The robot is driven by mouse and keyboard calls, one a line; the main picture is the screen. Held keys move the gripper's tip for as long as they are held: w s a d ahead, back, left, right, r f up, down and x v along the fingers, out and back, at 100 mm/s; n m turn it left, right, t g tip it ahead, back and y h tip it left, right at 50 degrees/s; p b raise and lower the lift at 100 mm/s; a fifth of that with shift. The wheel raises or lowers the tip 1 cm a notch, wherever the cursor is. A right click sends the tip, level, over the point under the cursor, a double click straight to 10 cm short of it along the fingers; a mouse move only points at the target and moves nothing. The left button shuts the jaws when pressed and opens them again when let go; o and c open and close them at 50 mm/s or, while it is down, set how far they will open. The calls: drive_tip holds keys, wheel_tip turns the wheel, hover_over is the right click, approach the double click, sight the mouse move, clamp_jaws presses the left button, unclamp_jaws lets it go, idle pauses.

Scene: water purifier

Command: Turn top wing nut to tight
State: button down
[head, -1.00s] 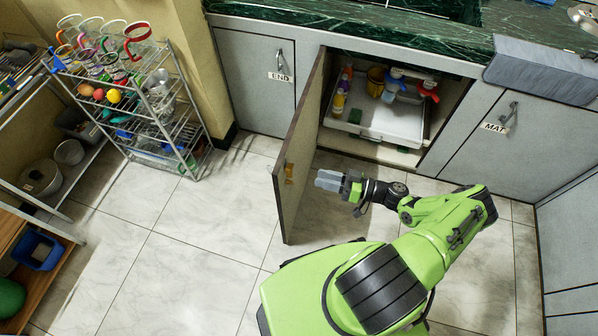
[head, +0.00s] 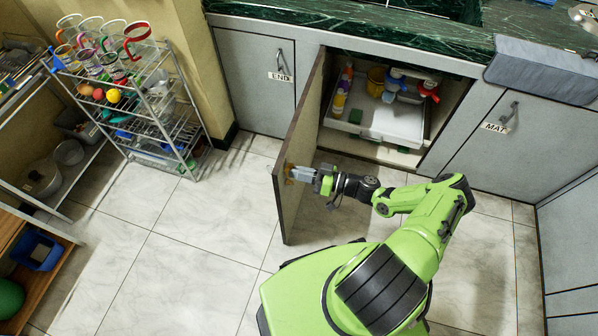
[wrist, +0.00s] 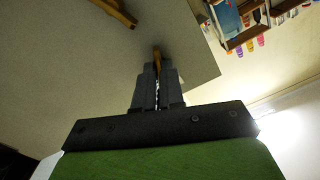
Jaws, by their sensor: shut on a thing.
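Two brown wing nuts are on the inner face of the open cabinet door (head: 299,140). My gripper (head: 294,173) has reached the door from the right, near its free edge. In the wrist view my gripper (wrist: 157,68) is shut on one wing nut (wrist: 157,54), whose end shows between the fingertips. The other wing nut (wrist: 118,12) is free, at the top edge of that view. In the head view brown metal (head: 288,169) shows at my fingertips. The nuts' exact turn is hard to see, and the fingers partly hide the held one.
The open cabinet (head: 455,92) holds a white tray (head: 385,132) with bottles, a yellow cup and a red-handled item. A wire rack (head: 190,128) with mugs stands at the left. The floor (head: 190,240) left of the door is clear.

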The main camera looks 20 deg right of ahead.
drive_tip(key=shift+m, duration=0.4)
drive_tip(key=m+b, duration=0.3)
drive_tip(key=m, duration=0.9)
idle(0.3)
drive_tip(key=shift+m, duration=0.3)
drive_tip(key=c, duration=1.2)
unclamp_jaws()
drive_tip(key=shift+c, duration=0.2)
drive_tip(key=v, duration=1.5)
drive_tip(key=shift+s+d+p, duration=0.3)
drive_tip(key=shift+p, duration=0.15)
